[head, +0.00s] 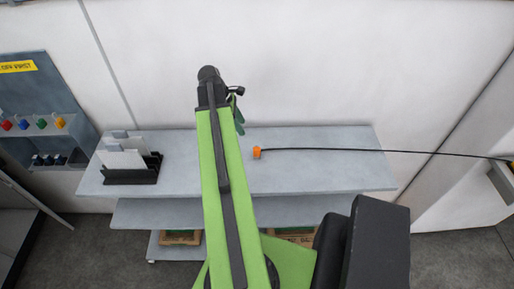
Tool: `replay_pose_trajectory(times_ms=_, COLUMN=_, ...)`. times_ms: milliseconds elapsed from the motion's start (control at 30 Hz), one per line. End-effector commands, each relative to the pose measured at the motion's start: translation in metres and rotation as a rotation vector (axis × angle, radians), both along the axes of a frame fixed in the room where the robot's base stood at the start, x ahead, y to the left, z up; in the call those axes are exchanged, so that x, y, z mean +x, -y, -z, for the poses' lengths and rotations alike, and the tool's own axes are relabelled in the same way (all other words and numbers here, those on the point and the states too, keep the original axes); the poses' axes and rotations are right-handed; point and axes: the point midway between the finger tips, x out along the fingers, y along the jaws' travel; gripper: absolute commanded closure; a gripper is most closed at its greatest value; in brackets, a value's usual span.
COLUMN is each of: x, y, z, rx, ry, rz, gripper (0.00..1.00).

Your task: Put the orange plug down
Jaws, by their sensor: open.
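The orange plug (257,153) lies on the grey top of the shelf unit (330,172), a little right of my green arm. A black cable runs from it to the right. My gripper (239,116) shows in part at the far end of the arm, above and to the left of the plug. It is open and apart from the plug. Part of the gripper is hidden behind my arm, and I cannot see its fingertips clearly.
A black holder (132,175) with white and grey panels stands on the left of the shelf top. A blue-grey panel (42,95) with coloured knobs is on the far left wall. The cable (400,152) stretches to the right wall. The shelf top right of the plug is otherwise clear.

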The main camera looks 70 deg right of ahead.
Motion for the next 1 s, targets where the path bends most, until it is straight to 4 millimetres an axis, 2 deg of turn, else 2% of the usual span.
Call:
replay_pose_trajectory(times_ms=167, x=-0.003, y=0.001, z=0.018, rx=-0.001, ry=0.001, rz=0.001, gripper=0.51)
replay_pose_trajectory(times_ms=633, x=-0.038, y=0.014, z=0.111, rx=-0.002, ry=0.002, rz=0.002, gripper=0.51)
replay_pose_trajectory(times_ms=733, x=-0.042, y=0.016, z=0.118, rx=-0.002, ry=0.002, rz=0.002, gripper=0.51)
replay_pose_trajectory(times_ms=900, x=-0.043, y=0.017, z=0.117, rx=-0.001, ry=0.002, rz=0.001, gripper=0.51)
replay_pose_trajectory(times_ms=1000, x=-0.046, y=0.019, z=0.128, rx=-0.002, ry=0.002, rz=0.002, gripper=0.51)
